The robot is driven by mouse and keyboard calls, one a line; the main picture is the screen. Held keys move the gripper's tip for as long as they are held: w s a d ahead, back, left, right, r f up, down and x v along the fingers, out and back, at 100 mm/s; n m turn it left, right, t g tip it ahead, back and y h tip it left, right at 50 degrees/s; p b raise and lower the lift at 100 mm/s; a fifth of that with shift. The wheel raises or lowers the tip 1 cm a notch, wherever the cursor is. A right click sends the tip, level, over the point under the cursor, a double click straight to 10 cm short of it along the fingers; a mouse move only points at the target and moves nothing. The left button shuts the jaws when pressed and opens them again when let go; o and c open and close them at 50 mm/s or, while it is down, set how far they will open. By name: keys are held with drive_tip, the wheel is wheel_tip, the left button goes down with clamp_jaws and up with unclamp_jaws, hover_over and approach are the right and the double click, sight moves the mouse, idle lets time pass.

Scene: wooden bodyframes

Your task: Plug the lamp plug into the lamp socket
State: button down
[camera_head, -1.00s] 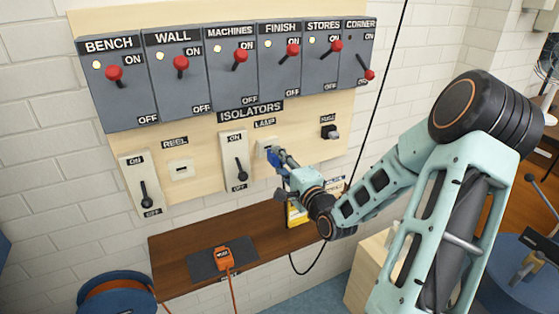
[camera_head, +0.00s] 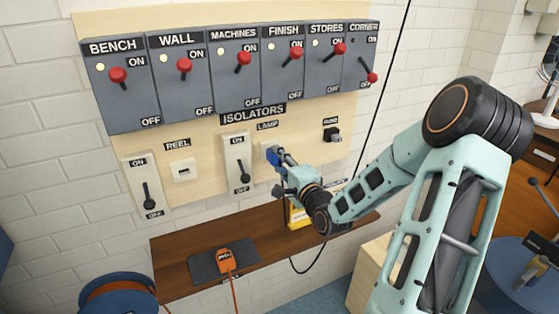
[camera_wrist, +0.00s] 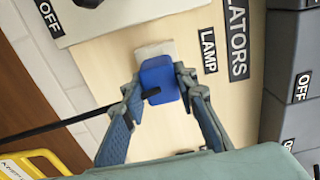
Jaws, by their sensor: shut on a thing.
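The lamp plug is a blue block (camera_wrist: 158,80) with a black cord, held between the fingers of my gripper (camera_wrist: 160,95) in the wrist view. The lamp socket (camera_wrist: 155,48) is a pale plate on the wooden board beside the LAMP label, mostly hidden behind the plug. In the head view my gripper (camera_head: 279,158) is at the lamp socket (camera_head: 266,148), with the blue plug (camera_head: 272,155) against or very close to the plate. I cannot tell whether the plug's pins are in the socket.
The REEL socket (camera_head: 183,171) and an isolator switch (camera_head: 238,160) with its lever down are to the left. A black plug (camera_head: 332,134) sits at the right. Below is a brown shelf (camera_head: 175,250) with an orange plug (camera_head: 226,260) and a yellow item (camera_head: 298,215).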

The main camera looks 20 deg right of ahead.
drive_tip(key=shift+w, duration=0.25)
drive_tip(key=c, duration=1.5)
unclamp_jaws()
drive_tip(key=shift+o, duration=0.2)
drive_tip(key=s, duration=1.2)
drive_tip(key=shift+d, duration=0.2)
